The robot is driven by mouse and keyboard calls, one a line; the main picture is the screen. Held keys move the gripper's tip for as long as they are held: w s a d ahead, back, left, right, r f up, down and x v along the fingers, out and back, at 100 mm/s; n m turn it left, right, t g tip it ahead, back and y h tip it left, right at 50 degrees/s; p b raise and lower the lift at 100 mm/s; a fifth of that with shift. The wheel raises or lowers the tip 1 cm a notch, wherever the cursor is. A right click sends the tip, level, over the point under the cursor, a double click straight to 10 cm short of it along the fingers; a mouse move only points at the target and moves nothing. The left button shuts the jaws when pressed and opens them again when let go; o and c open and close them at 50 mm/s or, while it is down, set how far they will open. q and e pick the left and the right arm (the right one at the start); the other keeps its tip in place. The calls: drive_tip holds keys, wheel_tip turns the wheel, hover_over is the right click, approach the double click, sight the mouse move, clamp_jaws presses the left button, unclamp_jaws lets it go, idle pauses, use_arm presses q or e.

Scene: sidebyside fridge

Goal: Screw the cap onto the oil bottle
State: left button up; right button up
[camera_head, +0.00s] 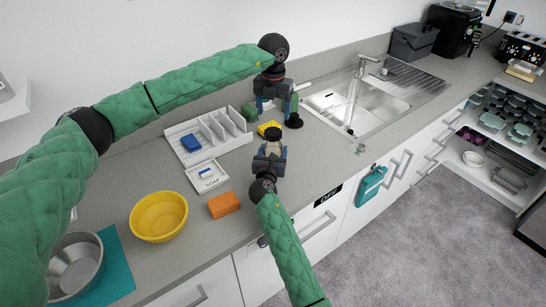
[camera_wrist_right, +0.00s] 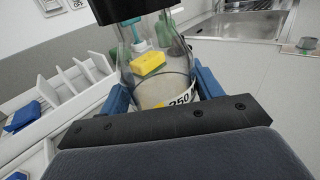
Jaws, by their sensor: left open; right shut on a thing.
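The oil bottle is a clear bottle with a pale lower part and a "250" label (camera_wrist_right: 165,90); it also shows as a small pale shape in the head view (camera_head: 271,146). My right gripper (camera_head: 269,152) is shut on it above the counter's front part. My left gripper (camera_head: 274,106) is open, farther back and higher, fingers pointing down. A dark block at the top of the wrist view hides the bottle's top. A small grey-brown piece, perhaps the cap, lies near the counter's front edge (camera_head: 360,148) and in the wrist view (camera_wrist_right: 307,43).
A white rack (camera_head: 228,127), soap tray (camera_head: 207,184), orange sponge (camera_head: 224,204) and yellow bowl (camera_head: 158,236) lie left. The sink (camera_head: 365,105) is right.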

sight(273, 131)
use_arm(q)
drive_tip(key=n, duration=0.8)
drive_tip(key=shift+n, duration=0.3)
drive_tip(key=n, duration=0.6)
drive_tip(key=shift+n, duration=0.4)
drive_tip(key=shift+f, duration=0.15)
drive_tip(key=shift+f, duration=3.9)
